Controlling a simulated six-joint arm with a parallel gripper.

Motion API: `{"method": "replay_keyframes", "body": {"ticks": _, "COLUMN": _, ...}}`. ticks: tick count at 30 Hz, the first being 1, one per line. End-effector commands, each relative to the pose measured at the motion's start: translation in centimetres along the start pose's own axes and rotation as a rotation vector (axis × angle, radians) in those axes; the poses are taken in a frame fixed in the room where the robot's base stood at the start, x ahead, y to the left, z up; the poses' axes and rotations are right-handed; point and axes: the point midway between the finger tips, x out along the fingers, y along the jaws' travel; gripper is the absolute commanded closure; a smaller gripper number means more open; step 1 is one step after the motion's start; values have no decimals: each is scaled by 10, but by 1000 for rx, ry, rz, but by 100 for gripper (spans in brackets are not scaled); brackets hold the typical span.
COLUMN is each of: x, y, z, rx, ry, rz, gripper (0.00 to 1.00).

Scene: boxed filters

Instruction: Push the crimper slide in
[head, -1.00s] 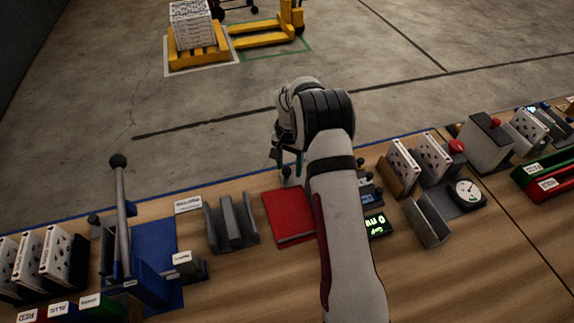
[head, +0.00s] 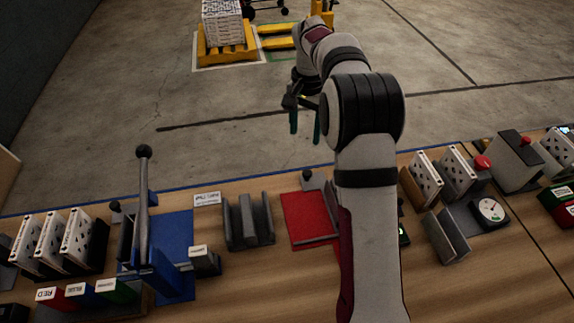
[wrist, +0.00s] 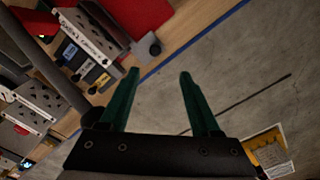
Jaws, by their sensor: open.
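My gripper (head: 305,126) is raised beyond the bench's back edge, its green fingers open and empty. In the wrist view, the open fingers (wrist: 160,95) point toward the bench edge and touch nothing. A red plate (head: 308,218) lies on the bench near my arm, with a grey block and black knob (head: 307,175) at its back edge. The knob also shows in the wrist view (wrist: 155,49), near the left finger. A blue lever press (head: 150,270) stands to the left, with a small black knob (head: 115,206) at its back. No readable label tells which part is the crimper slide.
A grey slotted holder (head: 247,222) stands left of the red plate. White filters (head: 425,177) in holders and a dial gauge (head: 491,210) stand to the right. My arm hides part of the bench. Open floor lies behind, with a yellow pallet (head: 226,58).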

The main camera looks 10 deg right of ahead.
Motion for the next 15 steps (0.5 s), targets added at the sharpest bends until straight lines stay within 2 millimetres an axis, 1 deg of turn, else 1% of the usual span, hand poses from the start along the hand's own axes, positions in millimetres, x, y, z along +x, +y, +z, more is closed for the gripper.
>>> {"method": "replay_keyframes", "body": {"ticks": 1, "x": -12, "y": 1, "z": 5, "rx": -5, "ry": 1, "rz": -2, "gripper": 36}}
{"method": "replay_keyframes", "body": {"ticks": 6, "x": -37, "y": 9, "z": 46, "rx": -44, "ry": -15, "rz": -15, "gripper": 36}}
{"method": "replay_keyframes", "body": {"ticks": 11, "x": -56, "y": 21, "z": 85, "rx": -79, "ry": -28, "rz": -27, "gripper": 36}}
{"method": "replay_keyframes", "body": {"ticks": 15, "x": -68, "y": 35, "z": 120, "rx": -108, "ry": -41, "rz": -36, "gripper": 36}}
